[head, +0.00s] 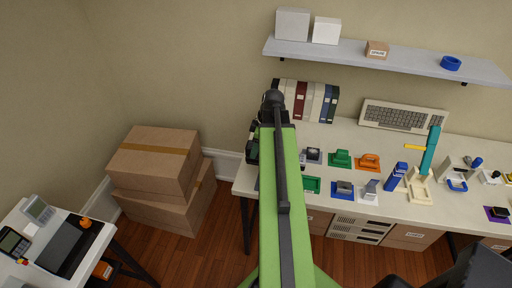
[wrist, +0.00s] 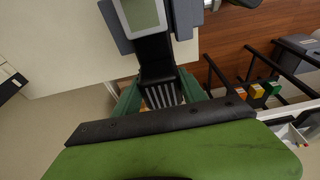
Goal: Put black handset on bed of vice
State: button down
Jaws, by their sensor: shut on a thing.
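My gripper (head: 254,138) is at the far end of my green arm, over the left end of the long desk. In the wrist view its grey jaws (wrist: 152,22) are shut on a black handset (wrist: 144,14) with a pale-framed, grey-green screen. The picture's top edge cuts off part of the handset. In the head view my arm hides most of the gripper and what it holds. Small coloured pieces stand right of my arm, including a green one (head: 341,158), an orange one (head: 369,162) and a blue one (head: 343,189). I cannot tell which is the vice.
Books (head: 305,100) and a keyboard (head: 402,116) stand at the desk's back. A tall teal lever on a cream base (head: 420,188) rises at right. A shelf (head: 385,58) hangs above. Cardboard boxes (head: 155,160) stand left. Another dark handheld (head: 14,242) lies on the left table.

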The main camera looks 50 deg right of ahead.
jog(key=c, duration=0.6)
grip_release()
jog(key=p+v, duration=1.7)
jog(key=shift+s+d+r, duration=0.1)
jog(key=shift+r, duration=0.1)
